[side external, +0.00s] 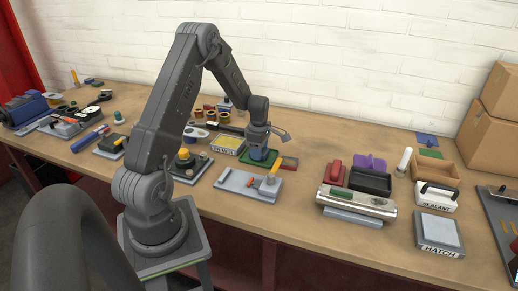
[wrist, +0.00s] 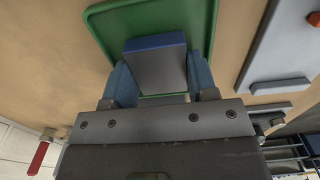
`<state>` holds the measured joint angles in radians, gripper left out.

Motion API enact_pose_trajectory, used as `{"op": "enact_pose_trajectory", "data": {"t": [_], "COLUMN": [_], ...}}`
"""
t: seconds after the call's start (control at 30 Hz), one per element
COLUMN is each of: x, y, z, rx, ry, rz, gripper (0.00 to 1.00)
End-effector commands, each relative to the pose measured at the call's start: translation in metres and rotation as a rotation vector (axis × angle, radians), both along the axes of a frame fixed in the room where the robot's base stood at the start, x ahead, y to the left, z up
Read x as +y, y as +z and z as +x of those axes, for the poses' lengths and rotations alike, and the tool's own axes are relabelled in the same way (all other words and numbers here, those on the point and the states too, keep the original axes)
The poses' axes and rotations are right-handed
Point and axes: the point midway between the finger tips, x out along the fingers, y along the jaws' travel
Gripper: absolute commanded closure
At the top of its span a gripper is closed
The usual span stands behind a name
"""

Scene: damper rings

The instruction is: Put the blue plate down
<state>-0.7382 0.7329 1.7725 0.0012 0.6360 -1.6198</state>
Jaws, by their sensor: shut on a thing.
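My gripper (wrist: 160,78) is shut on the blue plate (wrist: 156,44), which shows a blue edge and a grey-looking face between the two blue fingers in the wrist view. The plate is over a green tray (wrist: 103,22) with a raised rim; I cannot tell whether it touches the tray floor. In the side view my gripper (side external: 259,152) points down at the green tray (side external: 273,161), and the plate cannot be made out there.
A grey board (side external: 236,183) with a yellow-handled tool lies in front of the tray. Bare bench (side external: 310,155) lies beyond that.

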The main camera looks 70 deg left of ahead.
Motion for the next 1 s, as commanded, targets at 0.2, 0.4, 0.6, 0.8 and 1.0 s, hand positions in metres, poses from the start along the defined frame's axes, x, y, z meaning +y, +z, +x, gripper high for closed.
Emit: {"op": "enact_pose_trajectory", "data": {"t": [0.2,0.4,0.6,0.8,1.0], "x": [0.0004,0.0004,0.0004,0.0004,0.0002], "y": [0.0006,-0.0014,-0.0043,-0.0043,-0.0046], "z": [0.0006,0.0006,0.0006,0.0005,0.0002], "rx": [-0.001,-0.001,-0.001,-0.001,-0.001], "ry": [0.000,0.000,0.000,0.000,0.000], "rz": [0.001,0.001,0.001,0.001,0.001], "gripper": [0.86,0.86,0.86,0.30,0.17]}}
